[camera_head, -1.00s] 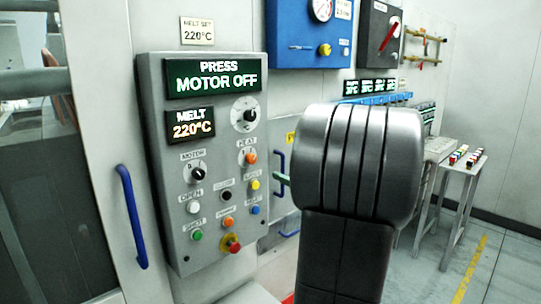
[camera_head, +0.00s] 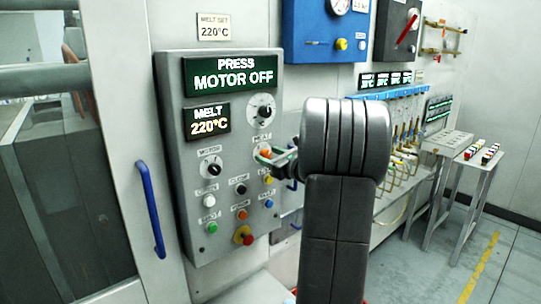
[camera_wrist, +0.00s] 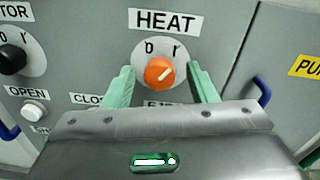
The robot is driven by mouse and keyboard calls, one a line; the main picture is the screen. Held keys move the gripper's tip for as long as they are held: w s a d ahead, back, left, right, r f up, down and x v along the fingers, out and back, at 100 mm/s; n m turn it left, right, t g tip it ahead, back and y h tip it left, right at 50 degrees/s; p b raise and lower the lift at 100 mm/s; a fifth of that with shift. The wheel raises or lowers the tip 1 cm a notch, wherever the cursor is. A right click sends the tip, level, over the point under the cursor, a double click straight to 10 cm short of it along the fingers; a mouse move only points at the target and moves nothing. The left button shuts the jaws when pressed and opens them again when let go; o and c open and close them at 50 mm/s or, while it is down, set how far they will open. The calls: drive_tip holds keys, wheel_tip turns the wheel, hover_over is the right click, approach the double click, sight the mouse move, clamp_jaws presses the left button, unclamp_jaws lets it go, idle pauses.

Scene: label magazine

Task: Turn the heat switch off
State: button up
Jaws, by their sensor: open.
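The heat switch (camera_wrist: 160,73) is an orange round knob on a pale disc under a HEAT label, with the marks 0 and I above it. Its pale pointer line is turned to the upper right, toward the I. In the head view the orange knob (camera_head: 265,153) shows small beside my gripper. My gripper (camera_wrist: 163,80) is open, with one green finger on each side of the knob and a gap on both sides. In the head view my gripper (camera_head: 270,158) is at the panel front, and my arm hides part of the panel's right side.
The grey press panel (camera_head: 175,105) carries a MOTOR OFF display (camera_head: 231,77), a MELT 220°C display (camera_head: 209,121), a black motor knob (camera_wrist: 12,60), several coloured buttons and a red stop button (camera_head: 246,239). A blue door handle (camera_head: 151,208) stands left. A blue box (camera_head: 318,35) hangs above right.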

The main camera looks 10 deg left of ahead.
drive_tip(key=c, duration=1)
drive_tip(key=shift+o, duration=0.2)
